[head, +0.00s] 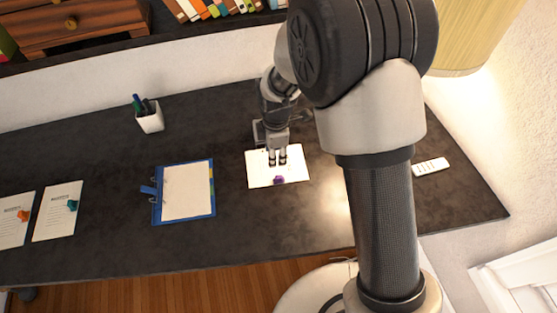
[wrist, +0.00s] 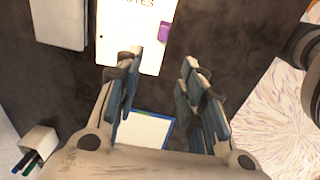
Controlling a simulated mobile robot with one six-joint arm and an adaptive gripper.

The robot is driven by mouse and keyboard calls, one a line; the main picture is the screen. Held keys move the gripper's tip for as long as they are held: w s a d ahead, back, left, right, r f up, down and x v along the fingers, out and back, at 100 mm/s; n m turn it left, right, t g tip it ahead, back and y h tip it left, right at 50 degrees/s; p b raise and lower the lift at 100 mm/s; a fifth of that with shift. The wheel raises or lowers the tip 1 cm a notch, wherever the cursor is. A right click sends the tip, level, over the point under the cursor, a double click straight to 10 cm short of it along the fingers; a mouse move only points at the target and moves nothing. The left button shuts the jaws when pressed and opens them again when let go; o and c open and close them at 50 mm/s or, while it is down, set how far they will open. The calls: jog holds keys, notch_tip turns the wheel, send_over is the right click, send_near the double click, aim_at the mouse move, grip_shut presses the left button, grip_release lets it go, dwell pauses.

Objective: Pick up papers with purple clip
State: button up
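The papers with the purple clip (head: 258,178) lie flat on the dark desk, right of the blue binder in the head view. The purple clip (head: 279,180) sits at their near edge. My gripper (head: 277,160) points down over these papers in the head view, its fingertips just behind the clip. I cannot tell its exact height above the sheet. In the wrist view the papers (wrist: 125,40) with the purple clip (wrist: 165,33) show at the top, at and beyond the fingertips. The fingers (wrist: 160,60) are apart there, with nothing held between them.
A blue binder (head: 212,207), papers with a blue-green clip (head: 55,215) and papers with an orange clip (head: 12,228) lie to the left. A white pen cup (head: 150,122) stands at the back. A white remote (head: 431,166) lies at the right, near the lamp (head: 470,35).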

jog(key=b, duration=0.2)
send_over(279, 177)
jog(key=a, duration=0.1)
notch_tip(279, 177, down, 10)
jog(key=shift+s, duration=0.15)
jog(key=f+b, duration=0.1)
jog(key=f, duration=0.1)
jog(key=d+f+b, duration=0.1)
jog(key=f, duration=0.2)
jog(key=shift+f, duration=0.15)
jog(key=shift+c, duration=0.4)
grip_shut()
